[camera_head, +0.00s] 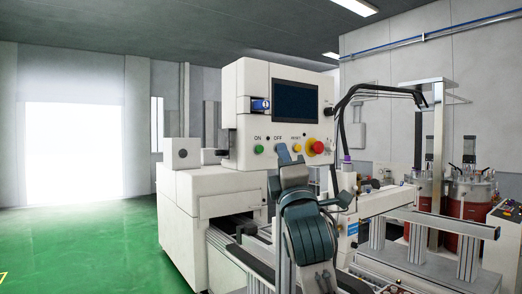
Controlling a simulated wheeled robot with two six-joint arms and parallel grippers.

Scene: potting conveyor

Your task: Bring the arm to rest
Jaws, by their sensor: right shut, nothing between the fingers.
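My right gripper (290,156) is in the middle of the view, raised in front of the white machine (205,200). Its blue-grey fingers point up and are shut with nothing between them. My right arm comes up from the bottom of the view below it. The gripper overlaps the lower edge of the control box in the picture; I cannot tell how far apart they are. My left gripper is not in view.
The control box (245,148) carries a dark screen (295,100), a green button (259,149), a yellow button (297,141) and a red knob (316,147). Metal frames and red-brown tanks (473,212) stand at right. The green floor (90,245) at left is clear.

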